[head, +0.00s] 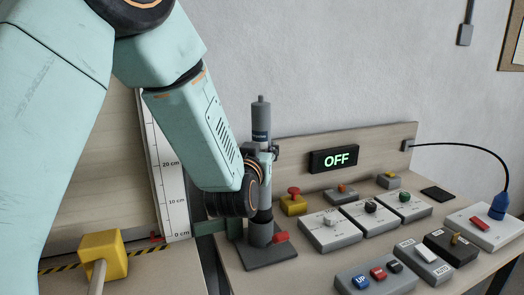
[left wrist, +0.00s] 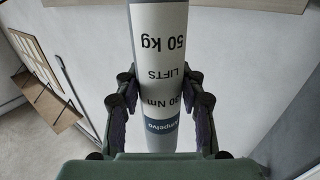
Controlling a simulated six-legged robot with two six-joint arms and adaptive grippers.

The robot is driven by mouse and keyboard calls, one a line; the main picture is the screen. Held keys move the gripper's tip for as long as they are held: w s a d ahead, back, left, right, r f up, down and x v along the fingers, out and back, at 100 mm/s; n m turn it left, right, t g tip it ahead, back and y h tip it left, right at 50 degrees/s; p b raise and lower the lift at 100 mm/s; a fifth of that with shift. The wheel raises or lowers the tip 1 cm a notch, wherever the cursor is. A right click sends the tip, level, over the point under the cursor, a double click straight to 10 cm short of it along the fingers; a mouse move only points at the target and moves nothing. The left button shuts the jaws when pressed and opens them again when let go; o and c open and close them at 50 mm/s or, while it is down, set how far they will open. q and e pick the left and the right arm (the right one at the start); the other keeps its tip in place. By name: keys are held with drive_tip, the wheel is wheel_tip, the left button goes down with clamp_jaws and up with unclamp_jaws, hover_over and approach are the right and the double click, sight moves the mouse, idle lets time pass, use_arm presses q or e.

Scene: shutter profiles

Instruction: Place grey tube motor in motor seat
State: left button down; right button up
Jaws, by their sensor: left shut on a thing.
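The grey tube motor (head: 261,120) stands upright in the head view, with a narrower tip at its top. My left gripper (head: 262,152) comes in from the left and is shut around its upper part. In the left wrist view the motor (left wrist: 160,45) runs between the two fingers of the left gripper (left wrist: 160,85), its printed label facing the camera. The motor seat (head: 260,234) is a dark socket on a flat base plate with a red lever at its right. The motor's lower end is in line with the socket; I cannot tell how deep it sits. My right gripper is out of view.
Right of the seat are a yellow box with a red button (head: 293,202), several grey switch boxes and a blue plug (head: 499,205) on a cable. A display (head: 334,158) reads OFF. A measuring scale (head: 170,185) and a yellow block (head: 103,255) are at left.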

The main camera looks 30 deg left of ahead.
sight(259, 208)
use_arm(q)
drive_tip(key=f, duration=0.5)
drive_tip(key=shift+s+f+b, duration=0.3)
drive_tip(key=shift+f+b, duration=0.05)
drive_tip(key=shift+f, duration=0.05)
drive_tip(key=shift+s+f, duration=0.1)
drive_tip(key=shift+f, duration=0.25)
drive_tip(key=shift+s+a, duration=0.15)
drive_tip(key=shift+s, duration=0.1)
drive_tip(key=c, duration=1.3)
unclamp_jaws()
drive_tip(key=shift+f+g, duration=0.3)
drive_tip(key=shift+f, duration=0.05)
drive_tip(key=o, duration=0.5)
drive_tip(key=shift+w+f, duration=0.2)
drive_tip(key=shift+w, duration=0.6)
drive_tip(key=shift+c, duration=0.2)
drive_tip(key=shift+s+r, duration=0.55)
drive_tip(key=shift+w+f, duration=0.2)
drive_tip(key=shift+w, duration=0.2)
drive_tip(key=v, duration=1.2)
drive_tip(key=shift+s+a, duration=0.1)
drive_tip(key=shift+s, duration=0.1)
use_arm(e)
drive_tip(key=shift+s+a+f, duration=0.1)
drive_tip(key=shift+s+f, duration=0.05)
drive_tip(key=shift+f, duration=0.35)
